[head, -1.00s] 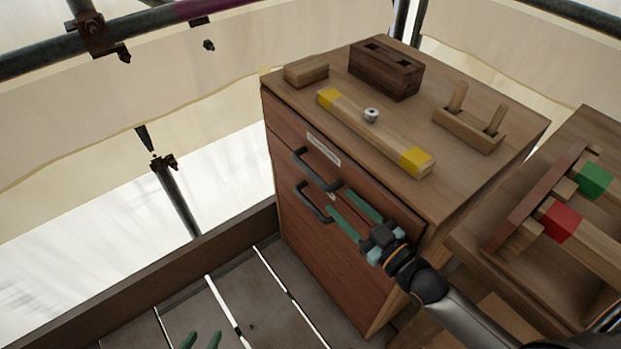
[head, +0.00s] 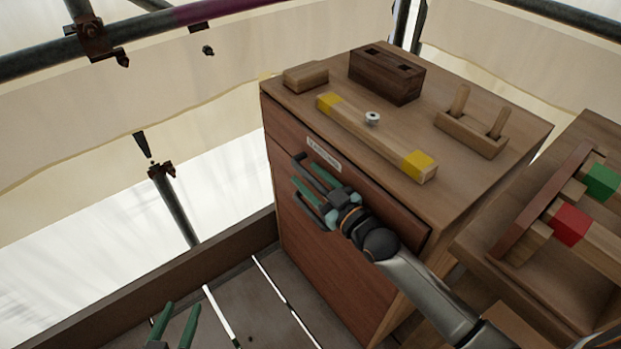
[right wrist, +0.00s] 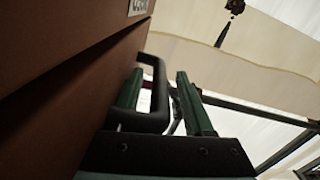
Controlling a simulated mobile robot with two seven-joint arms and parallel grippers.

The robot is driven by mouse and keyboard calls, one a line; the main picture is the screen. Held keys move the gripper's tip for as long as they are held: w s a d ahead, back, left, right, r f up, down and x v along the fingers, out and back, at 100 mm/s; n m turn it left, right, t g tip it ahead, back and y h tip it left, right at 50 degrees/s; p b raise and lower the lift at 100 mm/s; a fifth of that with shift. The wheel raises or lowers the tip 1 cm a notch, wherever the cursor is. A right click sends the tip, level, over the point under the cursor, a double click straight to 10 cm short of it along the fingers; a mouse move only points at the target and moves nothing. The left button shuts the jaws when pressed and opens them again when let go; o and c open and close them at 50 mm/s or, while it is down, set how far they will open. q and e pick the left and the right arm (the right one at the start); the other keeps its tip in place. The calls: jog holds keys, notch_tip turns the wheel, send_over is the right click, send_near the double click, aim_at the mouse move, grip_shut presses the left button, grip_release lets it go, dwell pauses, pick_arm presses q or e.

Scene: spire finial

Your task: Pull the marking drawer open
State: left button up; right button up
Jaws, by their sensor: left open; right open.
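The upper drawer front (head: 385,203), reddish brown with a small white label (head: 323,153), looks flush with the cabinet; the label is too small to read. Its dark bar handle (head: 297,168) shows in the right wrist view (right wrist: 160,88) too. My right gripper (head: 308,174) is open, with its green fingers on either side of the handle bar, one between bar and drawer front, one outside. In the right wrist view its fingers (right wrist: 163,92) stand apart around the bar. My left gripper (head: 180,322) is open and empty at the bottom left.
The cabinet top (head: 490,165) holds a yellow-ended bar (head: 375,140), a dark slotted block (head: 386,75), a small block (head: 305,77) and a two-peg stand (head: 471,132). A wooden tray (head: 560,275) with coloured blocks stands right. Floor left of the cabinet is clear.

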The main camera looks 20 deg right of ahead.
grip_shut()
dwell(0.4)
dwell(1.0)
